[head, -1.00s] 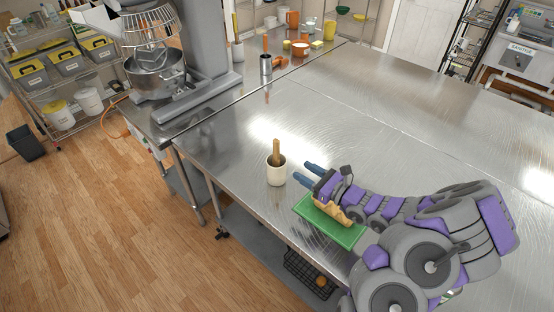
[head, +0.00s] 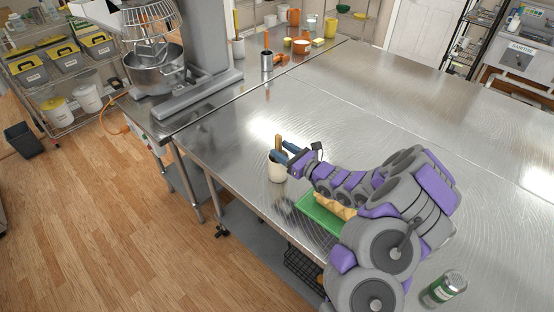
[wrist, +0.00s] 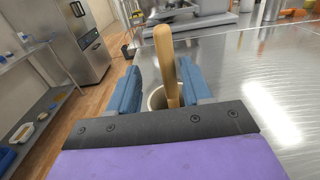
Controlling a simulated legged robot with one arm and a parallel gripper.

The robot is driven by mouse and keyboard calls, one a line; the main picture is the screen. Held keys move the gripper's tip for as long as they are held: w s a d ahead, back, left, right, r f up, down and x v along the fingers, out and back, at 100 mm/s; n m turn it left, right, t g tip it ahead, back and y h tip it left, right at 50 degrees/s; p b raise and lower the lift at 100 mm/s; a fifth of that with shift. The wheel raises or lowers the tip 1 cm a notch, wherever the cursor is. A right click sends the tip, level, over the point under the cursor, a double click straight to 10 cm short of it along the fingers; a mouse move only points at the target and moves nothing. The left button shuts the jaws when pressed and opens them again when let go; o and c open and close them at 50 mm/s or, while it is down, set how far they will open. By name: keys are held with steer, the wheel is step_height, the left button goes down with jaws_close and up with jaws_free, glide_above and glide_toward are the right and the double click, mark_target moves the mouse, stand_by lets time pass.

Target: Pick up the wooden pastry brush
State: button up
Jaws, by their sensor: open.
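The wooden pastry brush (head: 278,143) stands in a white cup (head: 277,172) near the table's left edge, with its handle up. In the wrist view the wooden handle (wrist: 165,62) rises upright, leaning slightly, between the two blue fingers of my gripper (wrist: 162,85). The cup's rim (wrist: 154,100) shows behind and below the fingers. My gripper (head: 285,151) is open, with the fingers on either side of the handle and a gap visible beside it. The brush's lower end is hidden in the cup.
A green board (head: 313,214) with bread on it lies under my arm. A green can (head: 444,287) stands at the front right. A metal cup (head: 267,62) and orange items are at the back. A stand mixer (head: 196,70) is at the left. The table's middle is clear.

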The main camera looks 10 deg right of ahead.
mark_target(275, 143)
steer(key=w, duration=0.1)
steer(key=w+a, duration=0.1)
steer(key=w, duration=0.1)
steer(key=w+b, duration=0.1)
steer(key=shift+w+a+f, duration=0.15)
steer(key=shift+a+f, duration=0.05)
steer(key=shift+f, duration=0.05)
steer(key=shift+w+a, duration=0.2)
steer(key=shift+a, duration=0.25)
steer(key=shift+d, duration=0.15)
jaws_close()
